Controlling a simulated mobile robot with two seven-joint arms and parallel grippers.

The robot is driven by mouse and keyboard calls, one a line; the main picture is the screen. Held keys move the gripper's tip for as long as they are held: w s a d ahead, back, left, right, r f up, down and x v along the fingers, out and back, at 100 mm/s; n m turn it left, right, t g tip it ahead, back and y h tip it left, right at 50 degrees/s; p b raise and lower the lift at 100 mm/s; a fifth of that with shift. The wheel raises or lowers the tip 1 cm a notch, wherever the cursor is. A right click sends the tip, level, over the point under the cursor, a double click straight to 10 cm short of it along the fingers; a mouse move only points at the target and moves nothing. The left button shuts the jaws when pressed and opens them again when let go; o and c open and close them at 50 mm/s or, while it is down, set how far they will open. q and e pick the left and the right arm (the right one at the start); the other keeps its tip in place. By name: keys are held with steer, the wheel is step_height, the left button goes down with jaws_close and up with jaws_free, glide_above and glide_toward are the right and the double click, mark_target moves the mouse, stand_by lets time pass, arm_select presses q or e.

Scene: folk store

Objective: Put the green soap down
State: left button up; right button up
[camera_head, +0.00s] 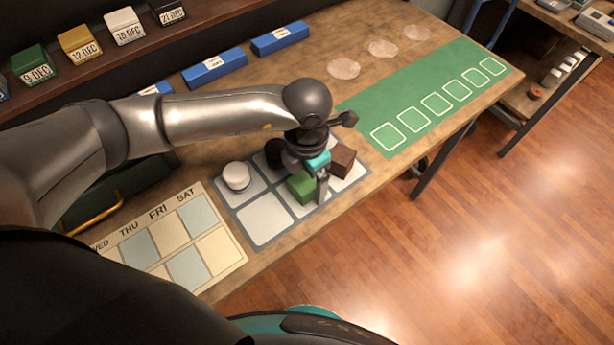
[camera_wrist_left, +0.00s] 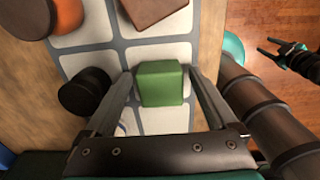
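The green soap (camera_head: 301,187), a block, appears to rest on a pale cell of the grey-lined grid mat (camera_head: 265,219). My left gripper (camera_head: 318,180) points down over the mat. In the left wrist view the green soap (camera_wrist_left: 160,83) sits between the fingers of my left gripper (camera_wrist_left: 161,76), with a narrow gap showing on each side. The left gripper looks open around it. My right gripper (camera_wrist_left: 266,46) shows at the right of the left wrist view, open and empty, over the floor.
On the mat, a brown block (camera_head: 342,160) sits beyond the green soap, with a white round piece (camera_head: 236,177) at left. A dark round piece (camera_wrist_left: 85,92) is close to one left finger. A calendar board (camera_head: 178,243) and green strip (camera_head: 430,105) flank the mat.

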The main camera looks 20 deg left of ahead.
mark_target(306, 180)
arm_select(q)
step_height(306, 180, up, 12)
steer(key=p, duration=0.1)
steer(key=shift+r, duration=0.2)
stand_by(0.4)
